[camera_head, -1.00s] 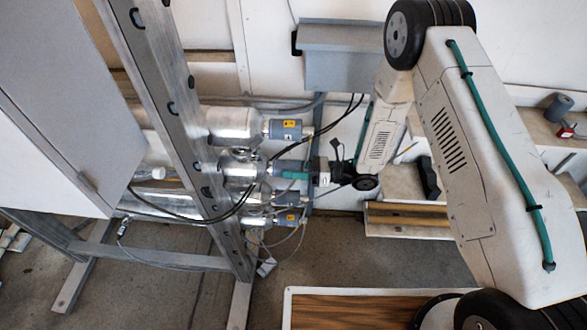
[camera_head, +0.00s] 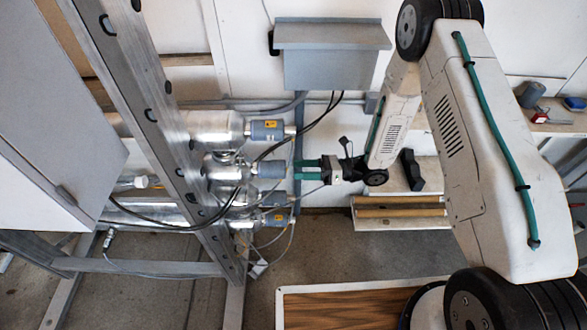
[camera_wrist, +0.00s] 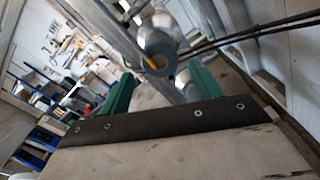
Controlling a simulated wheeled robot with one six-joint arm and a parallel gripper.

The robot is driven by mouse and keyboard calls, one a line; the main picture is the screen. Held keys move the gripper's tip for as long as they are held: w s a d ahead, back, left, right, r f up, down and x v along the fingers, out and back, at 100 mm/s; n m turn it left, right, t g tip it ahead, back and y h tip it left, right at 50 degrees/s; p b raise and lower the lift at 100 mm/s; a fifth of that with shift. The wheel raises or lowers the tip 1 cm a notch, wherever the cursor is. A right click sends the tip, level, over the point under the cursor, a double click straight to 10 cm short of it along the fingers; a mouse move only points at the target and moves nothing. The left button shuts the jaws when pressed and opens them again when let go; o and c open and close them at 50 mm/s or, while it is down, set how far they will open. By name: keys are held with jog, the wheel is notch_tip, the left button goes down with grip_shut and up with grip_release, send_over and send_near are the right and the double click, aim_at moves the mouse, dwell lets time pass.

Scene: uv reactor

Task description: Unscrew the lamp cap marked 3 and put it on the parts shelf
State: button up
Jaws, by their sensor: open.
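Several grey lamp caps stick out to the right from silver tubes in the head view: an upper one (camera_head: 267,130), a middle one (camera_head: 271,169) and lower ones (camera_head: 275,197). Some carry yellow labels; no number is readable. My gripper (camera_head: 306,168) has green fingers, is open and empty, and sits just right of the middle cap, in line with it and apart from it. In the wrist view a silver cylinder end (camera_wrist: 157,45) with an orange mark shows beyond the fingers. Shelves stand at the right (camera_head: 550,118) and behind my arm (camera_head: 400,200); which is the parts shelf is unclear.
A slanted metal frame post (camera_head: 150,110) stands left of the caps. Black cables (camera_head: 310,130) and thin wires loop around the caps, close to my gripper. A grey box (camera_head: 335,60) hangs on the wall above. A grey cylinder (camera_head: 531,95) stands on the right shelf.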

aim_at(278, 169)
jog(key=d+m, duration=0.3)
jog(key=m, duration=0.8)
jog(key=d+m, duration=0.3)
jog(key=m, duration=0.8)
jog(key=shift+w+a+m, duration=0.1)
jog(key=shift+a+m, duration=1.4)
jog(key=shift+a, duration=0.7)
jog(key=shift+s+a+m, duration=0.1)
jog(key=shift+a+m, duration=1.4)
jog(key=shift+a, duration=0.75)
jog(key=shift+w+a+m, duration=0.1)
jog(key=shift+a+m, duration=1.4)
jog(key=shift+a, duration=0.7)
